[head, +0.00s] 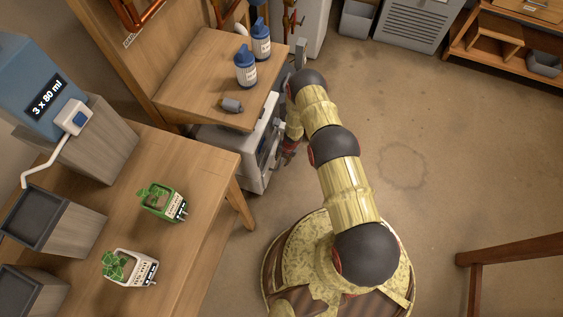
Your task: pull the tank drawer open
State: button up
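A light grey-white unit (237,141), which looks like the tank drawer's housing, sits low under a wooden shelf. The shelf hides much of it, and I cannot make out how far the drawer is out. My arm reaches up and left from my base, and my gripper (287,154) points down beside the unit's right-hand front face. The gripper is small and dark here, partly behind my own wrist. I cannot tell whether its fingers touch a handle or are open or shut.
The wooden shelf (190,92) above carries two blue-capped bottles (246,70) and a small grey object (231,104). A wooden table (190,247) at left holds two potted plants and a blue dispenser (40,75). The floor (450,130) right of my arm is clear.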

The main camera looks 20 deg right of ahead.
jog(key=shift+w+a+f+b, duration=0.1)
jog(key=shift+f+b, duration=0.1)
jog(key=shift+f, duration=0.4)
jog(key=shift+w+a+f+b, duration=0.1)
jog(key=shift+f+b, duration=0.05)
jog(key=shift+f, duration=0.4)
jog(key=shift+c, duration=1.1)
grip_shut()
